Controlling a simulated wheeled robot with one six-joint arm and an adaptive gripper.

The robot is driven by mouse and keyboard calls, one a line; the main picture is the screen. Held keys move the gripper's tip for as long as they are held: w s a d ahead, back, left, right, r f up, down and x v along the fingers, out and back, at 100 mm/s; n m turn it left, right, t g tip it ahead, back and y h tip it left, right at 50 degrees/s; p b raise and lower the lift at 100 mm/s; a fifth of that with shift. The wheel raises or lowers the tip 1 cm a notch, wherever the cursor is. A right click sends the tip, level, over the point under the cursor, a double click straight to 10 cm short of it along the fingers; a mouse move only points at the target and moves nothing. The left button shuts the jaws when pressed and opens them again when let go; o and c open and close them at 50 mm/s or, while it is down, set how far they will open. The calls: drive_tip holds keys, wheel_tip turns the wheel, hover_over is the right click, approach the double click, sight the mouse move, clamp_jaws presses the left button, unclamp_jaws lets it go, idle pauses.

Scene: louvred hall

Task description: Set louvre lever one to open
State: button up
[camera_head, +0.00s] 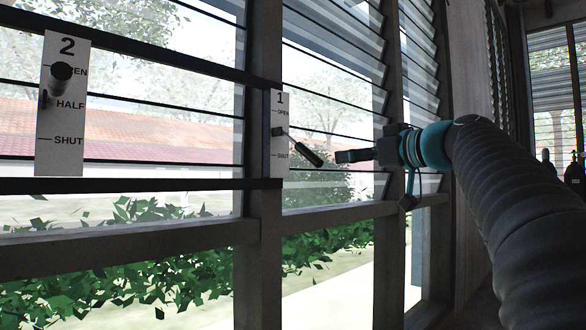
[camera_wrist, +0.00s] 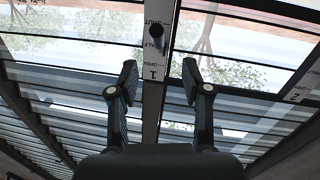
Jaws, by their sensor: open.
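Lever one (camera_head: 304,150) is a dark handle sticking out from a white plate (camera_head: 281,112) marked 1, on a window post. Its base sits between the OPEN and SHUT marks and its handle slants down to the right. In the wrist view the plate (camera_wrist: 153,72) appears upside down and the lever's round end (camera_wrist: 156,31) is beside the HALF mark. My gripper (camera_head: 342,156) is right of the handle's tip in the head view, apart from it. In the wrist view my gripper (camera_wrist: 160,75) has its fingers spread, with the plate showing between them and nothing held.
Lever two (camera_head: 62,73) stands on its own white plate (camera_head: 62,150) at the left, its knob near the OPEN mark. Window posts (camera_head: 262,220) and rails (camera_head: 130,238) frame the glass louvres. Dark bottle-like objects (camera_head: 574,172) stand far right.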

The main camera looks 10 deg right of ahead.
sight(315, 155)
drive_tip(key=p+x, duration=0.1)
drive_tip(key=x, duration=0.3)
drive_tip(key=r+x, duration=0.1)
drive_tip(key=x, duration=0.4)
drive_tip(key=p+x, duration=0.1)
drive_tip(key=x, duration=0.3)
drive_tip(key=shift+w+r+p, duration=0.15)
drive_tip(key=shift+w+p, duration=0.2)
clamp_jaws()
drive_tip(key=shift+a, duration=0.1)
